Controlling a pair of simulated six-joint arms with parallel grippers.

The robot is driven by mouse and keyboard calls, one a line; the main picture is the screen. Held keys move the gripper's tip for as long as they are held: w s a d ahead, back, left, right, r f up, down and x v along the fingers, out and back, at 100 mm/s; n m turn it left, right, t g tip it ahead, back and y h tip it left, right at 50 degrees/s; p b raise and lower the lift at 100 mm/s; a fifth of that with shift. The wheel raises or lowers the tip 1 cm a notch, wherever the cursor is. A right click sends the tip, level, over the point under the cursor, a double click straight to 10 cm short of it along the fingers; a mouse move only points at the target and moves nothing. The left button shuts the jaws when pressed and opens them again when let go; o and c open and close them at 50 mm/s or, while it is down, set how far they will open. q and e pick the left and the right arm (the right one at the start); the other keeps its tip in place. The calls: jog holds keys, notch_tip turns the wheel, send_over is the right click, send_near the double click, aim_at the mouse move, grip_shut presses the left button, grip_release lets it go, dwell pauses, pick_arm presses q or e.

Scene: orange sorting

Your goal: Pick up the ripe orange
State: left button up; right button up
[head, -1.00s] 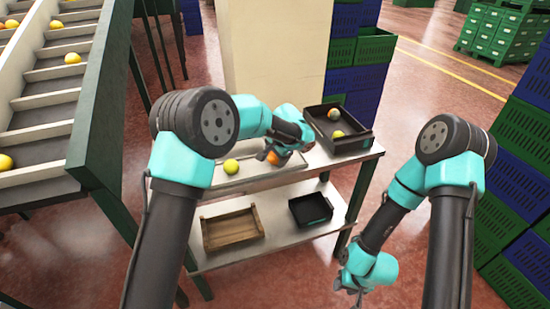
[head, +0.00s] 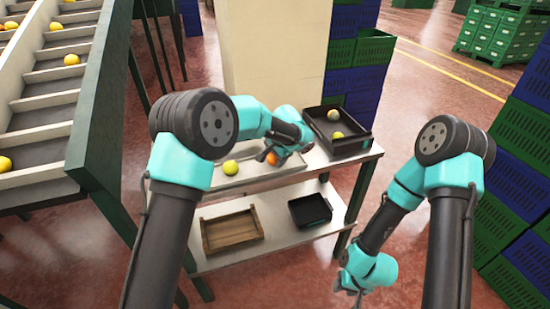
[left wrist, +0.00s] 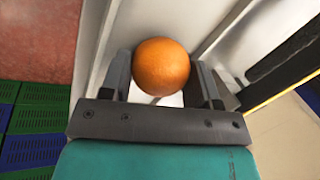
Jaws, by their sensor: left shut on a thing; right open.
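The ripe orange (left wrist: 161,67) is round and deep orange. In the left wrist view it sits between the two fingers of my left gripper (left wrist: 163,85), which is shut on it. In the head view the orange (head: 272,158) shows partly below my left gripper (head: 268,155), over the pale tray (head: 235,178) on the top shelf. Whether it touches the tray I cannot tell. A yellow-green fruit (head: 230,167) lies in that tray to the left. My right gripper (head: 358,292) hangs low at the right, away from the shelf, open and empty.
A black crate (head: 345,146) with two yellowish fruits stands at the top shelf's right. The lower shelf holds a wooden crate (head: 232,229) and a small black box (head: 310,210). A sloped conveyor (head: 50,115) is at left; stacked green and blue crates (head: 520,200) at right.

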pick_arm(q)
jog(key=shift+r, duration=0.1)
jog(key=shift+r, duration=0.95)
jog(key=shift+v, duration=0.8)
jog(key=s+r, duration=0.1)
jog(key=s, duration=1.4)
jog(key=shift+s+a+r, duration=0.2)
jog(key=shift+s, duration=0.1)
